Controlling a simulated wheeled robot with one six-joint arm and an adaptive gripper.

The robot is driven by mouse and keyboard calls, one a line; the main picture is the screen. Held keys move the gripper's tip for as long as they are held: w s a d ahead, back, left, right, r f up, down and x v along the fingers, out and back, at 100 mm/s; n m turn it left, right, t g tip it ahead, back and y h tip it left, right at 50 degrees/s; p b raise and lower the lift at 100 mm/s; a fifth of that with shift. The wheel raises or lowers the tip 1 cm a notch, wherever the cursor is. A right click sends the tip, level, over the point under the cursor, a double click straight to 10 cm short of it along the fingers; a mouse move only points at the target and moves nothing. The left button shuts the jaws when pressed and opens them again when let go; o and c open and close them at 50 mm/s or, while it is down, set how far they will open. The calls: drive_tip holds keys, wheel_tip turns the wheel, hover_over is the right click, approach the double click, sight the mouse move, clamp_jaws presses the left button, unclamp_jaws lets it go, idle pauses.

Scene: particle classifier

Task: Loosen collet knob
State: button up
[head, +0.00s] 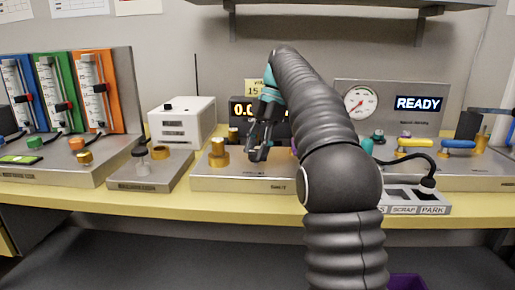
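Several brass parts could be the collet knob, and I cannot tell which one it is. A stepped brass knob (219,153) stands upright on the metal base (232,183) in the middle of the bench. My gripper (257,154) points down over the same base, just right of this brass knob and apart from it. Its dark fingers look empty, but their gap is too small to judge. My arm hides the right part of this base and whatever stands there.
Left are flow meters with blue, green and orange panels (98,95), and a small base with a brass ring (159,153). A white box (181,121) and a numeric display (243,109) stand behind. Right are a gauge (361,102), a READY screen (418,103) and yellow and blue handles (457,144).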

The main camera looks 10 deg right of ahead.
drive_tip(key=shift+o, duration=0.7)
